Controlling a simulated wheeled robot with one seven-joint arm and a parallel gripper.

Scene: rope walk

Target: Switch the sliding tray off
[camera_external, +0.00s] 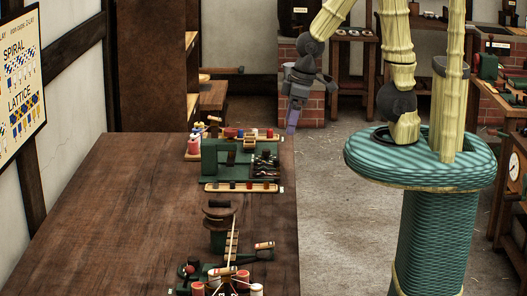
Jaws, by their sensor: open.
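A green machine (216,160) stands at the far right part of the long wooden table. A dark compartment with small metal parts (265,165) is at its right side, and a light tray-like strip (241,187) runs along its front. I cannot tell for certain which part is the sliding tray, and no switch position can be made out. My gripper (291,128) hangs fingers down beyond the table's right edge, to the upper right of the machine. It is open, apart from the machine, with nothing visible in it.
On the table (110,210), a dark spool-like stand (219,213) and a green device with pale and red bobbins (228,275) stand nearer the camera. The table's left part is clear. A brick block (301,100) stands behind my gripper. Open floor (330,215) lies right of the table.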

